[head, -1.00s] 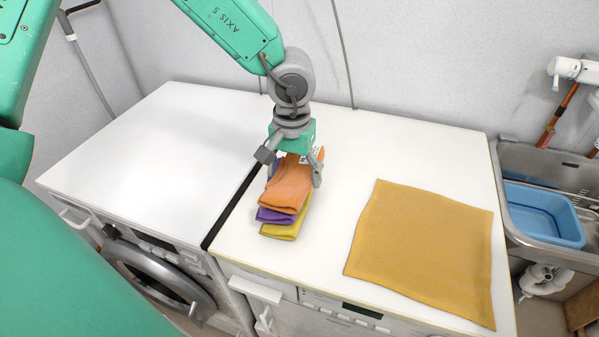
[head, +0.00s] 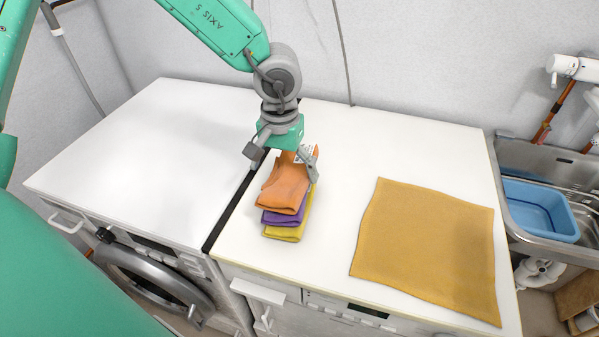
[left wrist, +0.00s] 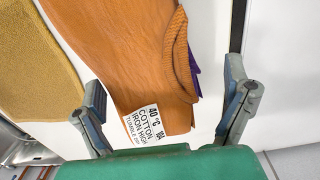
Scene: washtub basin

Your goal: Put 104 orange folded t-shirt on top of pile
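The orange folded t-shirt (head: 285,188) lies on top of a purple folded cloth (head: 285,217) and a yellow folded cloth (head: 287,234), forming a small pile. Its white label (left wrist: 147,125) reads 104 and cotton in the left wrist view, where the orange t-shirt (left wrist: 125,55) fills the middle. My left gripper (head: 283,172) is over the back end of the t-shirt. In the left wrist view its fingers (left wrist: 164,77) are spread on either side of the t-shirt, with a clear gap on the right. A little purple shows under the orange edge. My right gripper is not in view.
The pile stands on the white machine top (head: 325,235), right of a dark gap. An ochre cloth (head: 428,245) lies flat to the right. A sink with a blue basin (head: 540,210) is at far right. The left machine top (head: 150,150) is clear.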

